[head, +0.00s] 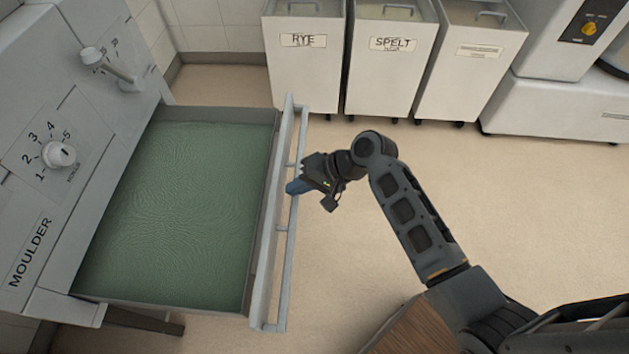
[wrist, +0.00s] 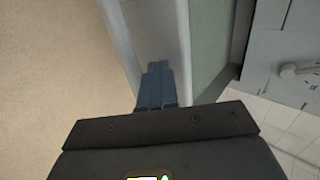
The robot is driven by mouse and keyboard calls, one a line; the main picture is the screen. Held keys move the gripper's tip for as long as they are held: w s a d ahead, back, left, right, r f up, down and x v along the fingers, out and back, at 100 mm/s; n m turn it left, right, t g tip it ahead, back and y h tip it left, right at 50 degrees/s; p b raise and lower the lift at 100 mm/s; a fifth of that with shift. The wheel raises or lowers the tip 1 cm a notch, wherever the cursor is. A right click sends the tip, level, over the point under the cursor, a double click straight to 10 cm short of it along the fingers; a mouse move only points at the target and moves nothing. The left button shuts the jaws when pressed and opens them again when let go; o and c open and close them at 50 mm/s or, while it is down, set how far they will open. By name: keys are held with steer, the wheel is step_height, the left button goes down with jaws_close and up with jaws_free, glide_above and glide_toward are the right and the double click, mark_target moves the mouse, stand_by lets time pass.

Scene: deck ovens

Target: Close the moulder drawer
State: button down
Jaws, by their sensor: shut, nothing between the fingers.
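The moulder (head: 60,190) stands at the left in the head view, with its name lettered on the front. Its drawer (head: 258,240) is pulled far out and has a green inner surface (head: 180,200). A long bar handle (head: 290,240) runs along the drawer front. My gripper (head: 291,188) is shut and empty, with its blue fingertips at the handle, near the middle of the drawer front. In the wrist view the closed fingers (wrist: 155,85) point at the pale drawer front (wrist: 160,30). I cannot tell whether they touch it.
Bins labelled RYE (head: 303,70) and SPELT (head: 388,70), and another bin (head: 468,75), stand along the back. A white machine (head: 560,110) is at the back right. Beige floor (head: 500,190) is clear right of the drawer. A wooden surface (head: 415,330) is at the bottom.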

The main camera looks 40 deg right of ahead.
steer(key=shift+w+a, duration=0.45)
steer(key=shift+w, duration=0.05)
steer(key=w+a+b, duration=1.1)
steer(key=w+a, duration=1.5)
steer(key=shift+w+a+f+b, duration=0.15)
steer(key=shift+w+a+b, duration=0.1)
steer(key=shift+a+b, duration=0.1)
steer(key=shift+w+a+r, duration=0.3)
steer(key=shift+w+a, duration=0.1)
steer(key=shift+r, duration=0.1)
